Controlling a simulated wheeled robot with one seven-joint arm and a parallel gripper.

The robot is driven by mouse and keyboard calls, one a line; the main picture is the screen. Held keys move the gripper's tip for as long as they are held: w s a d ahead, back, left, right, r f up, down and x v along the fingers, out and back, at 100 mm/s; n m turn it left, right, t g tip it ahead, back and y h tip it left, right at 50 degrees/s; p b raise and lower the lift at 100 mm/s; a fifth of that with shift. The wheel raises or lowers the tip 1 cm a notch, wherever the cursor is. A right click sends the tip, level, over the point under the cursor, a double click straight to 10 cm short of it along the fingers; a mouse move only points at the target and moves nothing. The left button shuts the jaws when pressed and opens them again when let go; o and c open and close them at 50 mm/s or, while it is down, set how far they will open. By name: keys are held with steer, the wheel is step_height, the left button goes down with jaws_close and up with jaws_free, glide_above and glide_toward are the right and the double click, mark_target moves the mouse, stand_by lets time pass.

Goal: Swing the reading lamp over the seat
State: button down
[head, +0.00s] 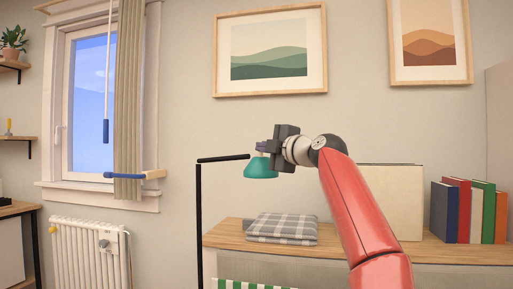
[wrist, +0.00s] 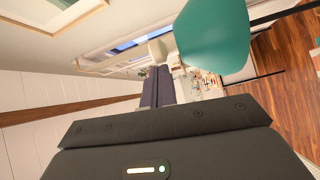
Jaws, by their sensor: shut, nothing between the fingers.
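The reading lamp has a thin black post (head: 199,225), a level black arm (head: 222,159) reaching right, and a teal shade (head: 261,168) at its end. My gripper (head: 261,146) is right at the top of the shade in the head view; I cannot tell if it touches. In the wrist view the shade (wrist: 212,35) is beside the fingers (wrist: 158,88), which are together and hold nothing. A green-and-white striped piece (head: 250,284) shows at the bottom edge of the head view, below the shade; it may be part of the seat, mostly out of frame.
A wooden-topped low cabinet (head: 345,246) runs along the wall, with a folded checked blanket (head: 283,228), a pale board (head: 397,200) and several books (head: 468,211). A radiator (head: 88,262) and window (head: 90,100) are at the left. Framed pictures hang above.

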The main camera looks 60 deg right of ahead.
steer(key=shift+s+d, duration=0.2)
steer(key=shift+d, duration=1.45)
steer(key=b+v, duration=0.2)
steer(key=v, duration=0.5)
steer(key=shift+s+a, duration=0.2)
steer(key=shift+s, duration=0.2)
